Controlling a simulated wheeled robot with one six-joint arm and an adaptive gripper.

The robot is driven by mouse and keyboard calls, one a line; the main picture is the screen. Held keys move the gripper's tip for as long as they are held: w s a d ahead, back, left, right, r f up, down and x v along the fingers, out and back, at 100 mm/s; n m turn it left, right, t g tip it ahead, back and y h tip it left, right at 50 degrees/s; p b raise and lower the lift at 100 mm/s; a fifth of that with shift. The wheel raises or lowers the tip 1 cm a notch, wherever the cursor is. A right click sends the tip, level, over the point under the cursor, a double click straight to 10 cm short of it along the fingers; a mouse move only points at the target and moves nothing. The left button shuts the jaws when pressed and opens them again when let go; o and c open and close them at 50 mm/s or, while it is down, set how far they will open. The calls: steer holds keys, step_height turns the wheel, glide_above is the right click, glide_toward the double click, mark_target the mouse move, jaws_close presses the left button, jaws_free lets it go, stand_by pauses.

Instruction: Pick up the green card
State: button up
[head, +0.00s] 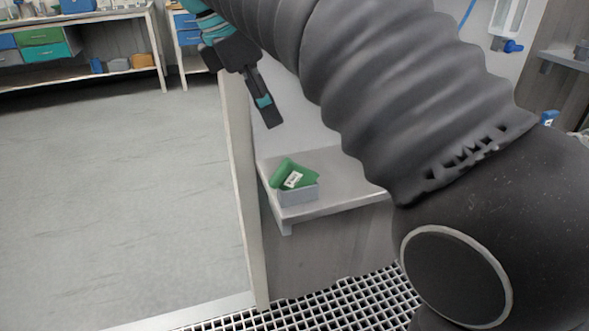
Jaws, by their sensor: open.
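The green card (284,170) sits tilted in a small grey holder (300,194). A small white label with dark marks shows on or against its front. The holder stands near the left front corner of a light grey ledge (335,196). My gripper (268,115) is above the card and slightly left of it, open and empty, and clearly apart from it. Only part of the fingers shows. My arm covers the right side of the ledge.
A thin upright panel (239,180) borders the ledge on its left. A floor grating (330,305) lies in front. A bench with drawers (40,50) stands at the back left. The grey floor (120,190) on the left is clear.

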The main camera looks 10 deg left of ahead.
mark_target(286, 160)
steer(key=shift+n, duration=0.4)
steer(key=x, duration=0.4)
steer(key=a+x, duration=0.1)
steer(key=x, duration=0.2)
steer(key=shift+s+a+f+b, duration=0.1)
steer(key=shift+f+b, duration=0.15)
steer(key=shift+b, duration=0.05)
steer(key=shift+b+x, duration=0.45)
steer(key=shift+x, duration=2.35)
jaws_close()
